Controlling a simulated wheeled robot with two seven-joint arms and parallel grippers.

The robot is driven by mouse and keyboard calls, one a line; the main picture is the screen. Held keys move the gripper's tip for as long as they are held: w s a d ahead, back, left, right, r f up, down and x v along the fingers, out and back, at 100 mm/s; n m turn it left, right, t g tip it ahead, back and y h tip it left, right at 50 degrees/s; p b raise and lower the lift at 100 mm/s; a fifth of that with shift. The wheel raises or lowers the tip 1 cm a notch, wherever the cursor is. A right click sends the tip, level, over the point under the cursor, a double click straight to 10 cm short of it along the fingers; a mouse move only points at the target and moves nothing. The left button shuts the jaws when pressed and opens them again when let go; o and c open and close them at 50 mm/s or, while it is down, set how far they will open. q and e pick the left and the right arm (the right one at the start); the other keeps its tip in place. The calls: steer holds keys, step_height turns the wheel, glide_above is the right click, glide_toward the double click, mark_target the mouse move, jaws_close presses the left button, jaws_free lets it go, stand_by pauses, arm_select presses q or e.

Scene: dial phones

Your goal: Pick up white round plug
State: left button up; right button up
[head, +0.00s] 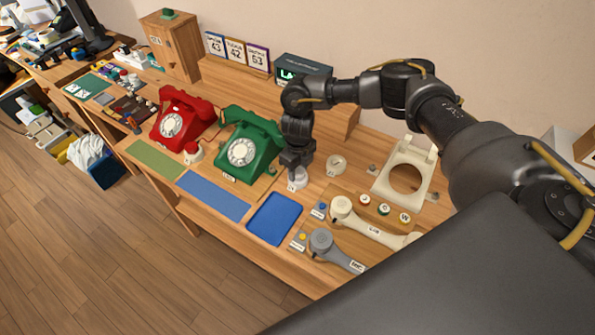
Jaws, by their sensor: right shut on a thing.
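My right gripper (297,176) points down at the table, to the right of the green dial phone (246,145). It is shut on a small white round thing (298,182), which looks like the white round plug. The fingers hide its upper part, and I cannot tell whether it still touches the table. Another pale round piece (336,164) with a label lies to the right of the gripper. My left gripper does not show.
A red dial phone (181,117) stands left of the green one. A blue tray (274,218), a cream handset (368,224) and a grey handset (333,249) lie in front. A cream frame with a round hole (382,185) lies at right. Green and blue mats are bare.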

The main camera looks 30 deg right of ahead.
steer(key=shift+r, duration=0.45)
step_height(320, 180, up, 2)
steer(key=shift+r+b, duration=0.15)
steer(key=shift+b, duration=0.2)
steer(key=s+a+r+b, duration=0.2)
steer(key=s+a+r, duration=0.7)
steer(key=a, duration=0.1)
steer(key=shift+s+a+r, duration=0.2)
steer(key=shift+s+r, duration=0.05)
steer(key=shift+r, duration=0.15)
steer(key=shift+f, duration=0.1)
steer(key=m+b, duration=0.2)
steer(key=m, duration=0.2)
glide_above(298, 171)
steer(key=s+d, duration=0.1)
steer(key=s, duration=0.4)
step_height(298, 171, down, 4)
steer(key=w+d+f+n+b, duration=0.1)
steer(key=w+d, duration=0.3)
steer(key=d, duration=0.9)
steer(key=shift+f+n, duration=0.45)
steer(key=shift+n, duration=0.05)
